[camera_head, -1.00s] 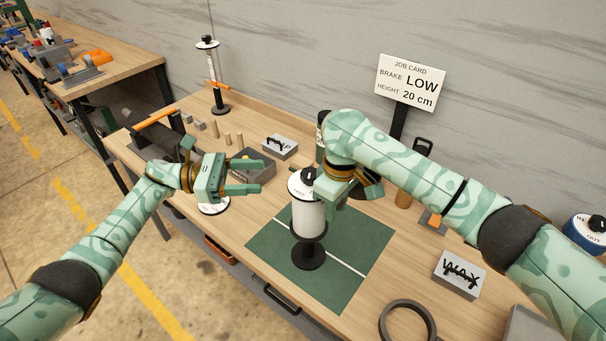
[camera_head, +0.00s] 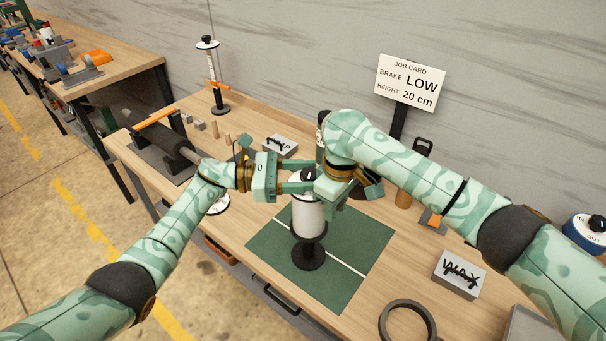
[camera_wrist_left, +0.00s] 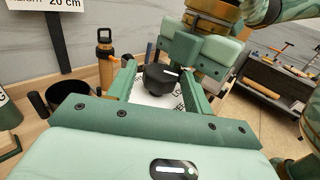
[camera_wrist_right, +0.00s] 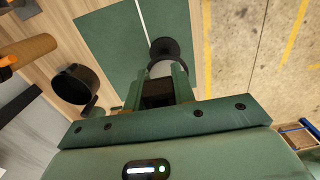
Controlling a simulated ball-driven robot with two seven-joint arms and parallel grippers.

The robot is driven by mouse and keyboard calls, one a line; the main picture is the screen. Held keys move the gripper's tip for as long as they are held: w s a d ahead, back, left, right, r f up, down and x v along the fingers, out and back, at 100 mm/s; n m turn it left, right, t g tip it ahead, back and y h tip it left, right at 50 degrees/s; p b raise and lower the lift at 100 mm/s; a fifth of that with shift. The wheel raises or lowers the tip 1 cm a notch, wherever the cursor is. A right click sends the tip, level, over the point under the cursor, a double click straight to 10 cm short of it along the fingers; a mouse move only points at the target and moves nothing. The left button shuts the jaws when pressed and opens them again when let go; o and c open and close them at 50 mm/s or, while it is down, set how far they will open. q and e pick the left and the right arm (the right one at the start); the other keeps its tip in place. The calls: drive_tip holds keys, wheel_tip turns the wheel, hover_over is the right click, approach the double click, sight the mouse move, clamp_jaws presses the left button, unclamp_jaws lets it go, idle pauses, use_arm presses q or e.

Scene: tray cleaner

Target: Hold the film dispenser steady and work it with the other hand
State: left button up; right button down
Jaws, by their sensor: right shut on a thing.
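The film dispenser (camera_head: 308,220) stands upright on the green mat (camera_head: 350,232), with a white roll on a black stand. Its top has a white disc and a black knob (camera_wrist_left: 160,78). My right gripper (camera_head: 325,188) is shut on the dispenser near its upper part; in the right wrist view its fingers (camera_wrist_right: 160,88) close on a dark part, and the black base shows beyond. My left gripper (camera_head: 308,180) is at the top of the dispenser. In the left wrist view its open fingers (camera_wrist_left: 158,82) stand on either side of the knob, with gaps visible.
A job card (camera_head: 408,82) reads brake LOW, height 20 cm. A roller with an orange handle (camera_head: 155,118) and a post stand (camera_head: 214,85) are at the back left.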

use_arm(q)
drive_tip(key=c, duration=0.7)
drive_tip(key=shift+o, duration=0.2)
drive_tip(key=shift+t, duration=0.3)
drive_tip(key=shift+f+n+t, duration=0.15)
drive_tip(key=shift+n+t, duration=0.35)
drive_tip(key=shift+t, duration=0.1)
drive_tip(key=shift+s+n+t+y, duration=0.2)
drive_tip(key=shift+n+t+y, duration=0.55)
drive_tip(key=shift+n+t, duration=0.7)
drive_tip(key=shift+s+n+t+y, duration=0.15)
drive_tip(key=shift+n+t+y, duration=0.7)
drive_tip(key=shift+t, duration=1.1)
drive_tip(key=o, duration=1)
